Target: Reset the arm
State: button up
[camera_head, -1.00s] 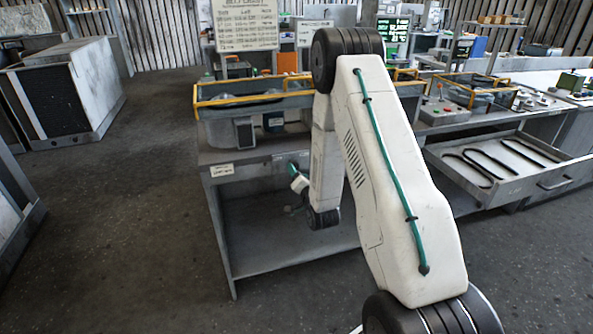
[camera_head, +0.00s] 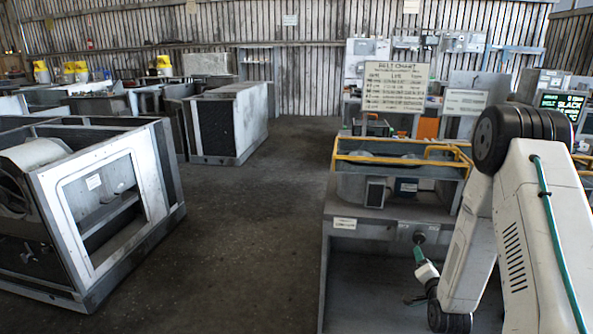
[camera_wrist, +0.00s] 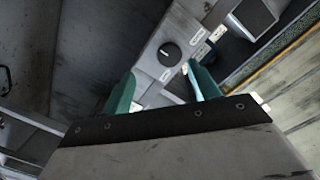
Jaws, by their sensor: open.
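My gripper (camera_head: 419,254) is at the front of the bench with the yellow-railed tray, close to a round black knob (camera_head: 418,238). In the wrist view my gripper (camera_wrist: 160,82) is open, with its two teal fingers apart and nothing between their tips. The black knob (camera_wrist: 170,53) on a pale labelled panel lies beyond the fingers. I cannot tell the exact gap. My arm is bent, with its elbow high and its forearm reaching down to the bench front.
The bench (camera_head: 345,238) has a yellow-railed tray (camera_head: 345,160) on top. A grey metal housing (camera_head: 165,255) stands at the left, and a dark-sided cabinet (camera_head: 240,115) stands farther back. Open floor (camera_head: 255,240) lies between the left housing and the bench. A belt chart (camera_head: 395,86) stands behind the tray.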

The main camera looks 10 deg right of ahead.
jog(key=s+a+f+n+g+y, duration=0.3)
jog(key=s+f+g, duration=0.4)
jog(key=g, duration=0.3)
jog(key=s+a+r+n+g, duration=0.1)
jog(key=s+a+r+n, duration=0.2)
jog(key=s+r, duration=0.7)
jog(key=s+a+r+n+g+y, duration=0.1)
jog(key=s+a+r+n+g, duration=0.1)
jog(key=s+a+r, duration=0.6)
jog(key=s+a+r+n+g, duration=0.2)
jog(key=s+a+r, duration=0.3)
jog(key=s+r, duration=0.6)
notch_tip(320, 180, up, 6)
jog(key=shift+s+a+f+n+y, duration=0.3)
jog(key=shift+a+n+y, duration=0.1)
jog(key=shift+n, duration=0.4)
